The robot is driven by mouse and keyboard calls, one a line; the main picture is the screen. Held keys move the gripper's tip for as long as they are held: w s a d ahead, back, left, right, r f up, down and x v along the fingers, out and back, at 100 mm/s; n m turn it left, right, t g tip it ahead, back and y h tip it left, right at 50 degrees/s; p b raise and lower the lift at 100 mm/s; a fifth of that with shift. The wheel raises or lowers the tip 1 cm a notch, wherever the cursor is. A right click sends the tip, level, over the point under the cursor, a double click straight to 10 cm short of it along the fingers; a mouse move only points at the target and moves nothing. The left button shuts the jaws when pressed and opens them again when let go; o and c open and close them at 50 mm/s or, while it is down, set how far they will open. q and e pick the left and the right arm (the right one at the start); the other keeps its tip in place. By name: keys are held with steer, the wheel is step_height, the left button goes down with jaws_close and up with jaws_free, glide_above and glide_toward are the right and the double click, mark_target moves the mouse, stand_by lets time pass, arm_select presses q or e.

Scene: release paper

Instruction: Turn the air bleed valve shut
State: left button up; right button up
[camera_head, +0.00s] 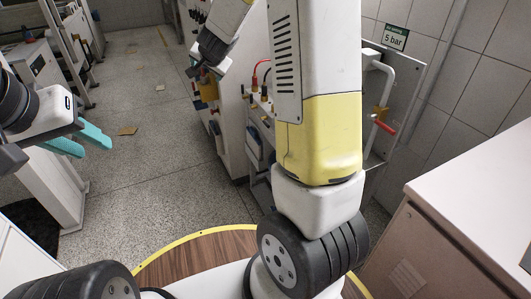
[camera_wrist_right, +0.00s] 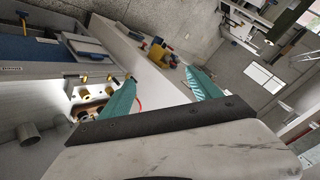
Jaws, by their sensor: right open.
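A small valve with a red lever (camera_head: 385,126) and a brass body (camera_head: 380,113) sits on a white pipe at the panel, right of my right arm in the head view. I cannot tell for certain whether it is the air bleed valve. My right gripper (camera_wrist_right: 160,75) is open, with nothing between its teal fingers in the right wrist view. In the head view its wrist is up and left of the valve, well apart from it, and the fingers are hard to make out. My left gripper (camera_head: 90,140) is at the far left with its teal fingers apart and empty.
A green "5 bar" sign (camera_head: 395,38) hangs on the tiled wall. A grey cabinet (camera_head: 440,225) stands at the lower right. My right arm covers part of the panel. In the wrist view, brass fittings (camera_wrist_right: 97,78) sit on a bench unit. The floor (camera_head: 160,165) left of centre is mostly free.

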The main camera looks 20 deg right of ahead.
steer(key=w+d+f+m+g+h, duration=0.1)
steer(key=w+d+f+m+h, duration=0.15)
steer(key=f, duration=0.55)
steer(key=w+d+f+m+g+h, duration=0.1)
steer(key=d+f+h, duration=0.25)
steer(key=f, duration=0.35)
steer(key=w+d+f+m+h, duration=0.2)
steer(key=d+f+h, duration=0.1)
steer(key=f, duration=0.5)
steer(key=s+d+f+m+g+h, duration=0.25)
steer(key=s+f+g+h, duration=0.2)
steer(key=s+f, duration=0.45)
steer(key=s+d+f+m+g+h, duration=0.1)
steer(key=s+d+f+g+h, duration=0.3)
steer(key=s+f, duration=0.55)
steer(key=d+h, duration=0.1)
steer(key=d, duration=0.5)
steer(key=shift+w+d+r+t, duration=0.2)
steer(key=shift+d+t, duration=0.1)
steer(key=shift+t, duration=0.15)
steer(key=c, duration=1.4)
